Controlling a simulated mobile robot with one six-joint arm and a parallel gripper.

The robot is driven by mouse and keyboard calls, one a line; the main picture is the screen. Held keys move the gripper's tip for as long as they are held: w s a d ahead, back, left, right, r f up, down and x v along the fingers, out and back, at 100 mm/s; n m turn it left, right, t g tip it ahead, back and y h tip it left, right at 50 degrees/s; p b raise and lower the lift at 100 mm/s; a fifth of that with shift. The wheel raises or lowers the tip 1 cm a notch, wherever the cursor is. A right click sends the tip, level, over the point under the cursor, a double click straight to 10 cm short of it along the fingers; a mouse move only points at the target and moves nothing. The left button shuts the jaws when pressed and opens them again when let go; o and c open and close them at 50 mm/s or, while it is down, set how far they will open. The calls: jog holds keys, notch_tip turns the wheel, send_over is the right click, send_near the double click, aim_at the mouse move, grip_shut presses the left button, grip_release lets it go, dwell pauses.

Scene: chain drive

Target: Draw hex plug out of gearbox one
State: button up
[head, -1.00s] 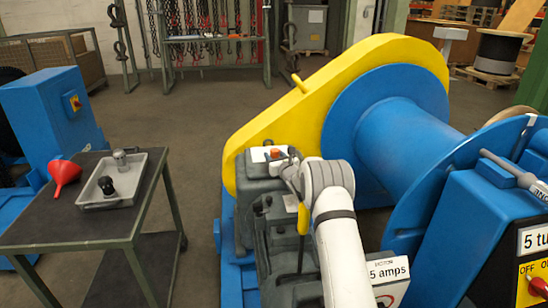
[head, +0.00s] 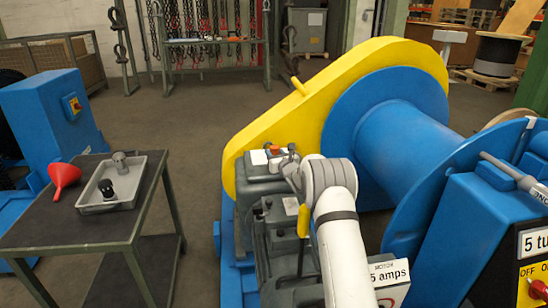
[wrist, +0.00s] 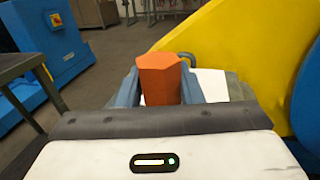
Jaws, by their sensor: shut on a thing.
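The orange hex plug (wrist: 160,82) stands between the two grey-blue fingers of my gripper (wrist: 163,92) in the wrist view. My gripper is shut on it. In the head view the orange plug (head: 276,150) shows small, just above the top of the grey gearbox (head: 258,186), beside my gripper (head: 284,153). A white patch (head: 258,157) lies on the gearbox top next to it. The plug's lower end is hidden, so I cannot tell whether it is fully clear of its hole.
The yellow chain guard (head: 262,118) rises close behind the gearbox, with the blue drum (head: 405,150) to the right. At left a dark trolley (head: 40,228) carries a red funnel (head: 64,177) and a grey tray (head: 136,184) with two small parts. Open floor lies between.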

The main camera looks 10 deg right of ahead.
jog(key=shift+r, duration=3.25)
jog(key=shift+r, duration=0.1)
